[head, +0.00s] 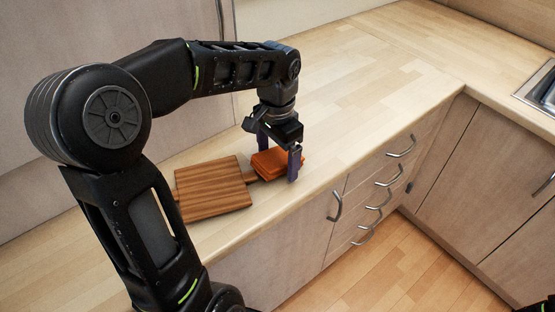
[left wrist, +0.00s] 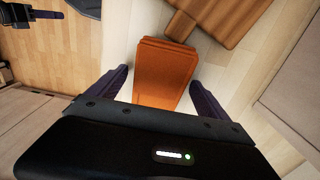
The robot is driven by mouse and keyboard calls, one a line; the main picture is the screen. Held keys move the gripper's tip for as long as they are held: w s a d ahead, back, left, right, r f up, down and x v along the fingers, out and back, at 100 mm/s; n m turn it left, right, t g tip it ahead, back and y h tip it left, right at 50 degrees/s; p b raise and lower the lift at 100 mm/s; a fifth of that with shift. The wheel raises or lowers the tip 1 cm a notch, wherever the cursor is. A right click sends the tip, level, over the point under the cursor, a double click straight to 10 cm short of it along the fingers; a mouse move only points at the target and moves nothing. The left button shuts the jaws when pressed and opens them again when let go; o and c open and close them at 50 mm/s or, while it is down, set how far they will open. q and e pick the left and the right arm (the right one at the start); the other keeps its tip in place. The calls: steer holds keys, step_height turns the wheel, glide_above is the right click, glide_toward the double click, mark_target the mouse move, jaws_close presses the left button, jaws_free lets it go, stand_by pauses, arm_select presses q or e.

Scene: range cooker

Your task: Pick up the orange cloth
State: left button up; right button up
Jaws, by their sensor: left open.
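The orange cloth (head: 272,163) lies folded on the wooden counter, near its front edge and at the handle end of a cutting board. My left gripper (head: 278,160) points down over the cloth and is open, with one purple finger in front of it. In the left wrist view the cloth (left wrist: 164,72) lies between and ahead of the two spread fingers (left wrist: 158,90). No contact between the fingers and the cloth is clear. In the head view the gripper hides part of the cloth.
A brown cutting board (head: 212,188) lies left of the cloth; it also shows in the left wrist view (left wrist: 222,18). The counter (head: 370,75) is clear behind and to the right. Drawers and doors with metal handles (head: 336,205) line its front. A sink (head: 540,92) is at the far right.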

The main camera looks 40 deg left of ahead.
mark_target(278, 156)
arm_select(q)
steer(key=shift+c, duration=0.2)
steer(key=c, duration=1.5)
step_height(278, 156, up, 9)
steer(key=shift+r+p, duration=0.1)
steer(key=shift+p, duration=0.3)
steer(key=shift+c, duration=0.2)
steer(key=shift+r, duration=0.45)
